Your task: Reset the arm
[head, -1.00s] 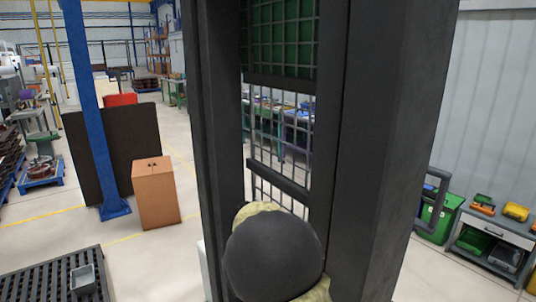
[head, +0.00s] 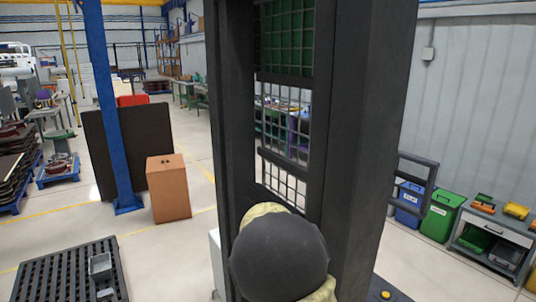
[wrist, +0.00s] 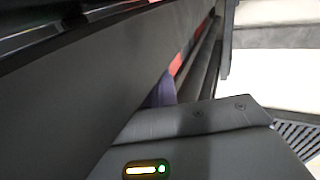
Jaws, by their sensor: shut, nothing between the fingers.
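My gripper's fingers cannot be made out in either view. A dark round part with yellowish pieces around it sits at the bottom middle of the head view and looks like my own arm. Right behind it stands a tall dark frame (head: 350,140) with mesh panels (head: 285,125), through which benches show. The wrist view shows a large dark bar (wrist: 90,80) running diagonally very close to the lens. No held object shows.
A brown box (head: 168,188), a blue post (head: 108,110) and a black slatted pallet (head: 70,275) stand to the left. A green bin (head: 441,216), a blue bin (head: 409,203) and a small workbench (head: 497,237) stand to the right.

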